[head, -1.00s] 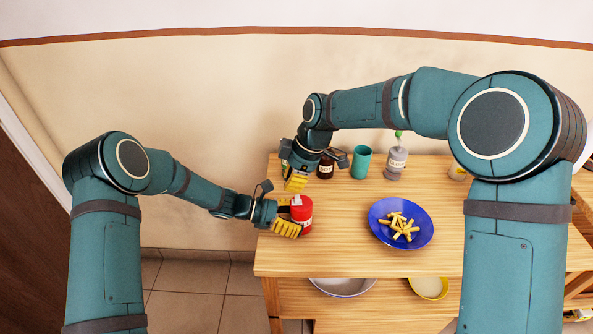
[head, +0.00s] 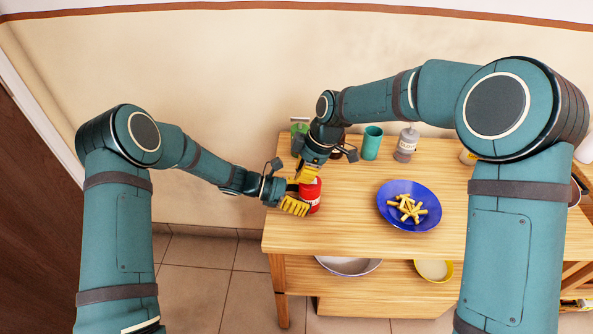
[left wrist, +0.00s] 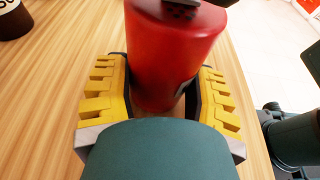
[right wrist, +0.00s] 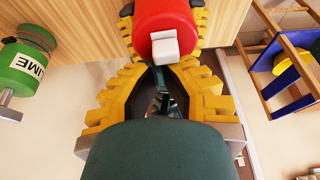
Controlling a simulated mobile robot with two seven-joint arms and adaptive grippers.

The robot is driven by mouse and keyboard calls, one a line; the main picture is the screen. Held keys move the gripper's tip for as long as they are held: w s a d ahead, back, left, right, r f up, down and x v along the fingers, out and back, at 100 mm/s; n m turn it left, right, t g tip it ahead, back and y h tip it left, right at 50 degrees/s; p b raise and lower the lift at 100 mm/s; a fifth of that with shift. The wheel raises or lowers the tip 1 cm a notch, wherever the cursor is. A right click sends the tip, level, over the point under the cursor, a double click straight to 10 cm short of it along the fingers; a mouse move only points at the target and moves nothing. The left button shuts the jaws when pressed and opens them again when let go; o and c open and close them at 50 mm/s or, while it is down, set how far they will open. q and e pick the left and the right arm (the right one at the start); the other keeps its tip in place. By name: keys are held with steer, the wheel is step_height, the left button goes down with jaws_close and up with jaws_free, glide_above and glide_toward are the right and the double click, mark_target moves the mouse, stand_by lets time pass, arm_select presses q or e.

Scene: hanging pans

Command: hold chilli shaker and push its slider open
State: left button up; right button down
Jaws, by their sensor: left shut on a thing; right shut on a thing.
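The red chilli shaker (head: 313,196) stands upright at the table's left end. My left gripper (head: 297,198) is shut around its body from the left. In the left wrist view the shaker (left wrist: 172,55) sits between the yellow fingers. My right gripper (head: 308,173) is at the shaker's top from above. In the right wrist view its fingertips (right wrist: 167,68) close in at the white slider tab (right wrist: 165,46) on the red shaker. The exact contact there is partly hidden. The shaker's top is hidden in the head view by the right gripper.
A blue plate of fries (head: 385,206) lies to the right on the wooden table (head: 350,232). A teal cup (head: 372,143), a grey bottle (head: 406,146) and a green lime shaker (right wrist: 20,68) stand along the back. Bowls sit on the lower shelf. The table between shaker and plate is clear.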

mark_target(318, 179)
steer(key=shift+d, duration=0.2)
arm_select(q)
steer(key=shift+f, duration=0.1)
arm_select(e)
steer(key=v, duration=1)
arm_select(q)
steer(key=o, duration=1.2)
